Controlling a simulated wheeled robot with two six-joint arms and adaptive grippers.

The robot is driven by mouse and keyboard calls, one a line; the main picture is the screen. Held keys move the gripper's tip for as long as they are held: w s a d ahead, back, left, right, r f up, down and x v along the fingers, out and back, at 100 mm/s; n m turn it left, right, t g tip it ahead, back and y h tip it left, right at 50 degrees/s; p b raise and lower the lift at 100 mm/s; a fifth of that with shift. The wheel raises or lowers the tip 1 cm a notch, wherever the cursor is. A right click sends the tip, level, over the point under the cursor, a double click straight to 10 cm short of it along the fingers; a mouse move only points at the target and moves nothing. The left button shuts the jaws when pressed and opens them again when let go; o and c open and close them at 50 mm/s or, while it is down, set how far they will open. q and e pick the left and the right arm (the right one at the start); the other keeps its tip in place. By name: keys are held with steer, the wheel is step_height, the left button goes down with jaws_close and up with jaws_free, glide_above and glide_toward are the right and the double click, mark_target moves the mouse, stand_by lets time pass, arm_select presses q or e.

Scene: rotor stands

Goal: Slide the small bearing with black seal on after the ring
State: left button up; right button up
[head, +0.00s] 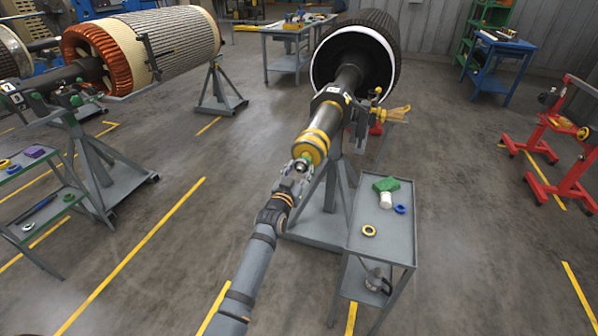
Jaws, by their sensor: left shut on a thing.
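My left gripper (297,173) is at the near end of the rotor shaft (345,82). It is shut on a small round metallic part with a dark middle, seemingly the small bearing (301,165). The gripper partly hides it. The bearing is at or just in front of the shaft tip, where a little green shows; I cannot tell whether it is around the tip. Yellow bands (312,146) surround the shaft just behind the tip. I cannot make out the ring separately. My right gripper is not in view.
The grey rotor stand (325,222) is beneath the shaft.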

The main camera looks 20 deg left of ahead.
arm_select(q)
steer(key=shift+w, duration=0.4)
stand_by(0.5)
steer(key=o, duration=1.2)
steer(key=shift+c, duration=0.2)
steer(key=o, duration=0.5)
